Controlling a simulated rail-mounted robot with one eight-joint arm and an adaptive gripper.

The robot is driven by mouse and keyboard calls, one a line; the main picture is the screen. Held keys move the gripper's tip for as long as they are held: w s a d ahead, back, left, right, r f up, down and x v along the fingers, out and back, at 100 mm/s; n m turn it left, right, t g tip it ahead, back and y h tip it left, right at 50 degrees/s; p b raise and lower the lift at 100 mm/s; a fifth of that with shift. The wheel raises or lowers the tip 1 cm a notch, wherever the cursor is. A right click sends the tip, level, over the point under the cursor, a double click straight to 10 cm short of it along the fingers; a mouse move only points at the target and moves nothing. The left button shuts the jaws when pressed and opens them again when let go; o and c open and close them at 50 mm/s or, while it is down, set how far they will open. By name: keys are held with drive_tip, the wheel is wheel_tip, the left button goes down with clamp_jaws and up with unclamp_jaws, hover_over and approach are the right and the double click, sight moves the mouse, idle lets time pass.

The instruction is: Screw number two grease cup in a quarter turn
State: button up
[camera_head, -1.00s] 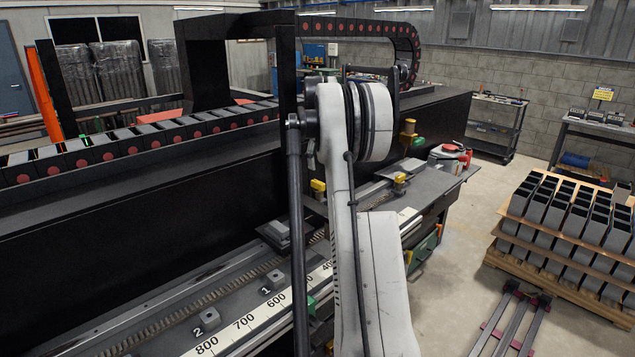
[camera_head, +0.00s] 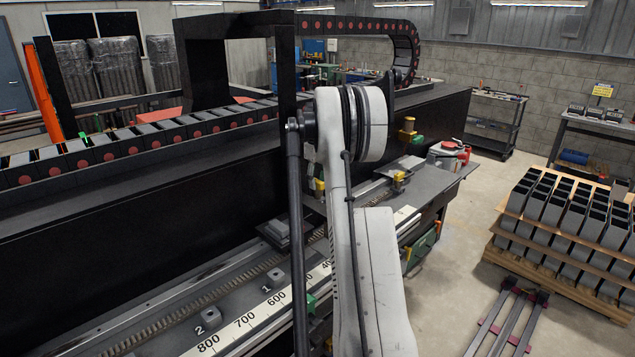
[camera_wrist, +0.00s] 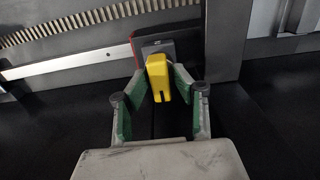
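The small grey block-shaped fitting beside the number 2 (camera_head: 208,317) stands on the rail bed at the lower left of the head view. A similar one (camera_head: 275,278) stands beside the number 1. They look like the grease cups, but their threads and turn cannot be made out. In the wrist view my gripper (camera_wrist: 159,72) has its two green-padded fingers apart. A yellow slotted part (camera_wrist: 158,80) appears between the fingertips, with gaps on both sides. No numbered fitting shows in the wrist view. My gripper is hidden behind my arm in the head view.
A white number scale (camera_head: 255,315) and a toothed rack (camera_head: 170,321) run along the bed. A long black drag-chain trough (camera_head: 120,230) stands behind. Stacked grey channels (camera_head: 560,220) stand on the right floor.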

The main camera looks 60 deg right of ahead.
clamp_jaws()
drive_tip(key=shift+f+m+b, duration=0.1)
drive_tip(key=shift+m+b, duration=0.2)
drive_tip(key=shift+b, duration=0.05)
drive_tip(key=shift+m+b, duration=0.8)
drive_tip(key=shift+m, duration=0.1)
drive_tip(key=m+b, duration=0.2)
drive_tip(key=m, duration=0.1)
drive_tip(key=shift+m, duration=0.3)
drive_tip(key=m+b, duration=0.2)
drive_tip(key=m, duration=0.3)
drive_tip(key=m+b, duration=0.1)
drive_tip(key=m, duration=0.4)
